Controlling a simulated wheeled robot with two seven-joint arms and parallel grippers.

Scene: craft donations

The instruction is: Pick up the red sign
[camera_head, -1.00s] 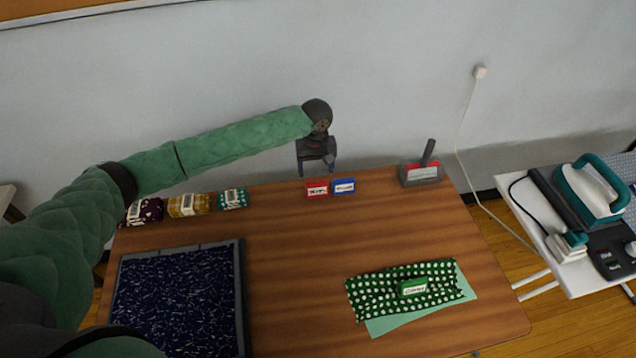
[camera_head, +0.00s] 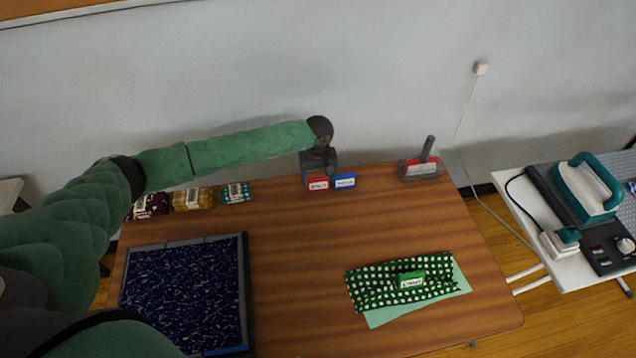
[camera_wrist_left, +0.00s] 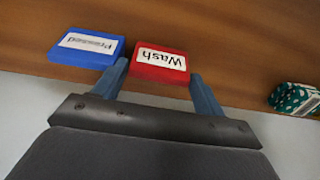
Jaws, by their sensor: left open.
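The red sign (camera_head: 317,184) stands near the back edge of the table, with a white label that reads "Wash" in the left wrist view (camera_wrist_left: 160,64). My left gripper (camera_head: 320,172) is just above and behind it in the head view. In the left wrist view my open left gripper (camera_wrist_left: 157,84) has one finger on each side of the red sign, the left finger between it and the blue sign. I cannot tell whether the fingers touch the sign. My right gripper is not in view.
The blue sign (camera_head: 344,181) stands close beside the red one. Fabric bundles (camera_head: 193,198) lie to the left. A grey holder (camera_head: 420,168) stands at right. A dark blue tray (camera_head: 243,290) and green dotted cloth (camera_head: 365,290) with a green sign (camera_head: 412,279) lie in front.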

